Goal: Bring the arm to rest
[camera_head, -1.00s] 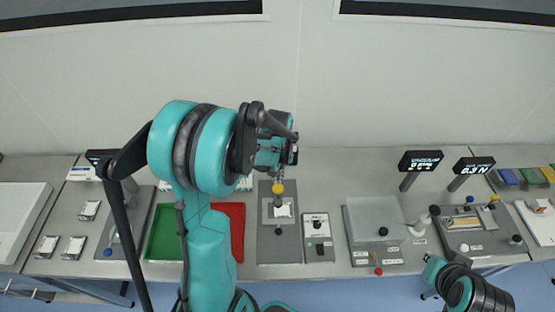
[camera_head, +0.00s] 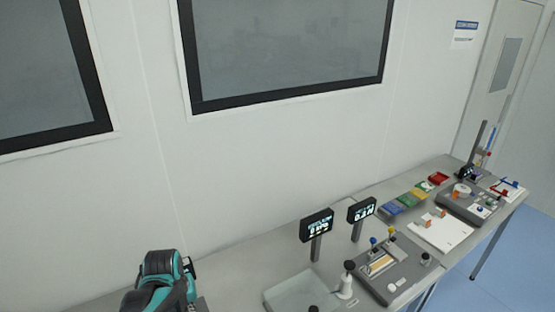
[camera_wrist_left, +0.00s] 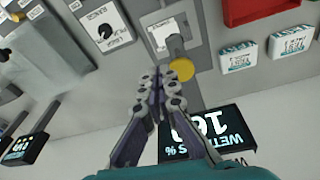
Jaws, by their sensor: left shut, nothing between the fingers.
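My left gripper (camera_wrist_left: 160,85) shows in the left wrist view with its fingers together and nothing between them. It hangs above the bench beside a yellow round knob (camera_wrist_left: 181,69) on a grey device; I cannot tell whether it touches the knob. In the head view a teal and black part of my arm (camera_head: 160,280) shows at the bottom left, and no fingers show there. My right gripper is not in view.
A display reading "WET" (camera_wrist_left: 212,133) stands close beside the gripper. A red tray (camera_wrist_left: 255,8) and white labelled boxes (camera_wrist_left: 290,40) lie near. In the head view, two displays (camera_head: 317,226) and a knobbed device (camera_head: 385,268) stand on the bench. A wall (camera_head: 150,200) rises behind.

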